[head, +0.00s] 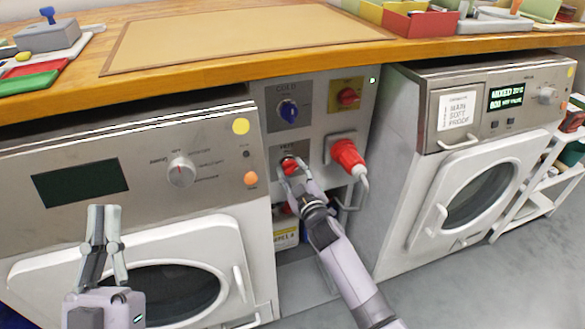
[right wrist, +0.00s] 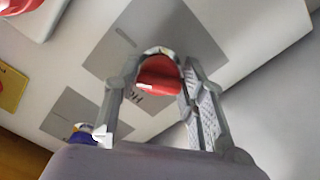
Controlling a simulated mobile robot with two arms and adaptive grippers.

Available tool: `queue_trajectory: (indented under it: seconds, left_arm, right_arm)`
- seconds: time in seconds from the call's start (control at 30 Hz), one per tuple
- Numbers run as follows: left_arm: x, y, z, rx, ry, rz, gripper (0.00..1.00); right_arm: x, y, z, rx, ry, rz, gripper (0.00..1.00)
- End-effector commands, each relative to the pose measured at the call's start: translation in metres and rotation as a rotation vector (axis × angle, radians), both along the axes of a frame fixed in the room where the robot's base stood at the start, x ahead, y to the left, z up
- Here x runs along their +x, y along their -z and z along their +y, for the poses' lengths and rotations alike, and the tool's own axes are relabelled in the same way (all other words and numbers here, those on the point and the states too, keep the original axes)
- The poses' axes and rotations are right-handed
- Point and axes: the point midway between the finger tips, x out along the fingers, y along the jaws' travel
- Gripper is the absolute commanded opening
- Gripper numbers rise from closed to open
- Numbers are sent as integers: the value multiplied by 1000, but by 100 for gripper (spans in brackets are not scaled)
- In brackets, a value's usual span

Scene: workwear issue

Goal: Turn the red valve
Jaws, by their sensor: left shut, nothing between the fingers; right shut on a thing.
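The red valve (head: 289,165) sits on a grey plate in the lower left of the panel between the two washing machines. My right gripper (head: 287,177) is shut on it; its fingers partly hide the valve in the head view. In the right wrist view the red valve (right wrist: 160,78) shows between the two fingers of the right gripper (right wrist: 158,65), against a grey plate with partly hidden lettering. My left gripper (head: 104,210) is shut and empty, in front of the left machine, apart from the panel.
A blue knob (head: 288,110) is above the valve. A red knob (head: 348,96) on a yellow plate and a red plug (head: 347,155) are to its right. Washing machines (head: 215,125) (head: 400,115) flank the panel. A wooden counter (head: 330,55) overhangs it.

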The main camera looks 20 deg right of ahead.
Motion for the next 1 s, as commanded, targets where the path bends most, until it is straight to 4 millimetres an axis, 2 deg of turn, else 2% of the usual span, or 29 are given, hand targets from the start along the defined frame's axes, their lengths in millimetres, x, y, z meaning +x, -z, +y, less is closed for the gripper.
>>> queue_trajectory:
  seconds: [0.2,0.5,1.0]
  left_arm:
    - [18,23,-2,47,-8,160,0]
    - [29,44,-2,81,-15,285,0]
    - [33,57,-1,100,-19,351,0]
  right_arm:
    - [0,-1,0,-207,0,-6,10]
    - [0,-2,-1,-494,-1,-18,10]
    - [0,-3,-1,-891,-2,-31,10]
